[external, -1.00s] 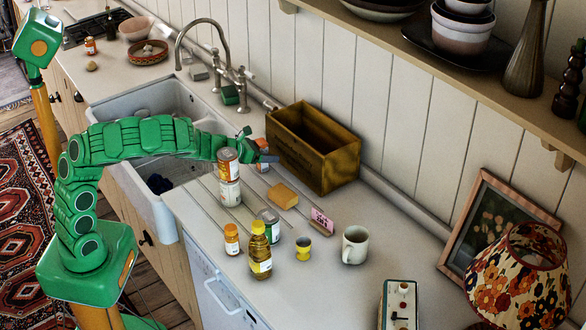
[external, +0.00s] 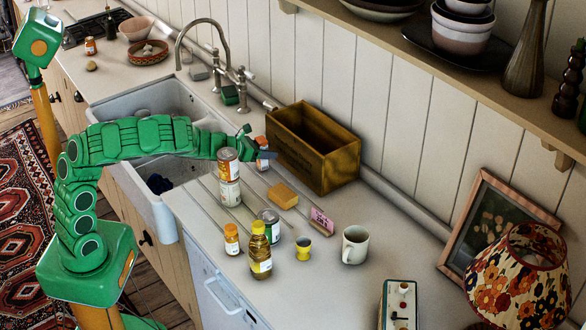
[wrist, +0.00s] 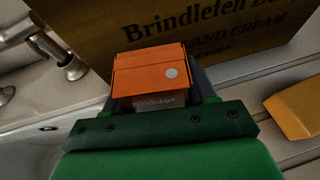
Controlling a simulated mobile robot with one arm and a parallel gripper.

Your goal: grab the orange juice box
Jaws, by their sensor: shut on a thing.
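The orange juice box (wrist: 150,75) shows in the wrist view with an orange top and a round white cap. It sits between the dark fingers of my gripper (wrist: 155,98), which is shut on it. In the external view, part of the orange juice box (external: 261,140) shows above my gripper (external: 264,154), beside the wooden crate. Its lower part is mostly hidden, so I cannot tell whether it touches the counter.
The wooden crate (external: 338,165) stands close behind my gripper. Two stacked cans (external: 229,180) are in front of it. A yellow sponge (external: 283,196), bottles, a can and a mug (external: 355,245) stand nearer. The sink (external: 140,100) is left, the tap (external: 205,45) behind it.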

